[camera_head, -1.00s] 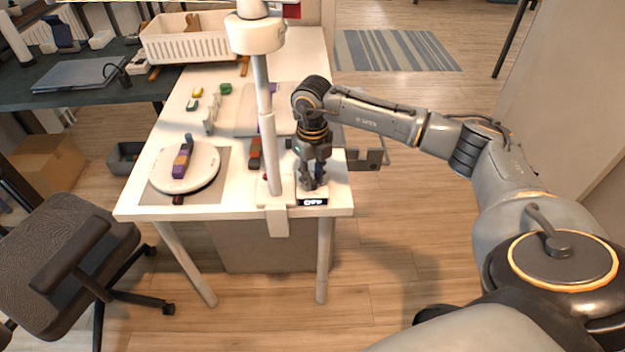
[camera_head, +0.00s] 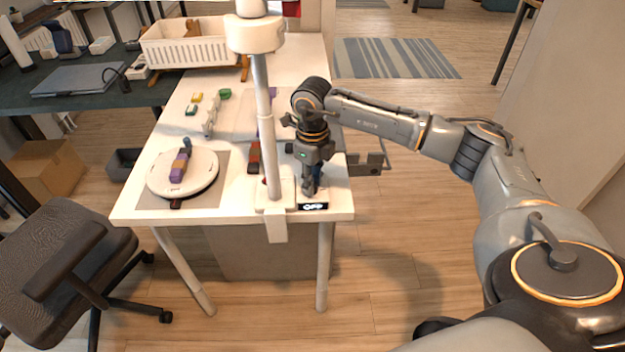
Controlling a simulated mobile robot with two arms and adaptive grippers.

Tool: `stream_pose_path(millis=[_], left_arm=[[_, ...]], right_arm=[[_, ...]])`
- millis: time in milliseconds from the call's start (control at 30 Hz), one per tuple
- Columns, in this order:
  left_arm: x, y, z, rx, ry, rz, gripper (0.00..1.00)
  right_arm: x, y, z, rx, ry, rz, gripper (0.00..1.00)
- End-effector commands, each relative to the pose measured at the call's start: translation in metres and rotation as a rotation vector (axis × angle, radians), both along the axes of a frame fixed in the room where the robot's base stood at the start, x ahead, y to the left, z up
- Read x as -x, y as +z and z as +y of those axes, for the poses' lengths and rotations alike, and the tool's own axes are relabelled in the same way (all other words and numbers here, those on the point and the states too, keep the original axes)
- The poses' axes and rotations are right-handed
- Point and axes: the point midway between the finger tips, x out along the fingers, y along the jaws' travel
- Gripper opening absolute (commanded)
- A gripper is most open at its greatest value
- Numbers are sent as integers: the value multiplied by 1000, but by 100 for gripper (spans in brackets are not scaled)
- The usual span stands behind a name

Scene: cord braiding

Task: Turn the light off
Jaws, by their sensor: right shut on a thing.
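A small switch box with a black front label (camera_head: 313,206) sits at the front right edge of the white table. The label appears to read OFF. My right gripper (camera_head: 311,188) points down just behind the label, its fingers close together on the switch, whose gripped part they mostly hide. A white lamp-like post (camera_head: 262,95) with a round collar (camera_head: 254,34) is clamped to the table's front edge, just left of the gripper. My left gripper is out of view.
A round white disc (camera_head: 205,185) with coloured blocks lies on a grey mat at the left of the table. A white basket (camera_head: 190,47) stands at the back. A grey bracket (camera_head: 367,166) juts out right of the table. A dark chair (camera_head: 62,255) is at front left.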

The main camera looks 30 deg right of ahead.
Motion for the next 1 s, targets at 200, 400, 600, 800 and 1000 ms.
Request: stream_pose_path(millis=[200, 400, 600, 800, 1000], left_arm=[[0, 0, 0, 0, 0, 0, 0], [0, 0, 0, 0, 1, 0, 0], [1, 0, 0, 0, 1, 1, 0], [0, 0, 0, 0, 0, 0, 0], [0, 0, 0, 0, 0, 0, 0]], right_arm=[[0, 0, 0, 0, 0, 1, 36], [0, 0, 0, 0, -1, 0, 47], [0, 3, 0, 0, -1, -1, 47], [-1, 30, 0, -1, -1, -5, 47], [-2, 74, 0, -1, 0, -6, 47]])
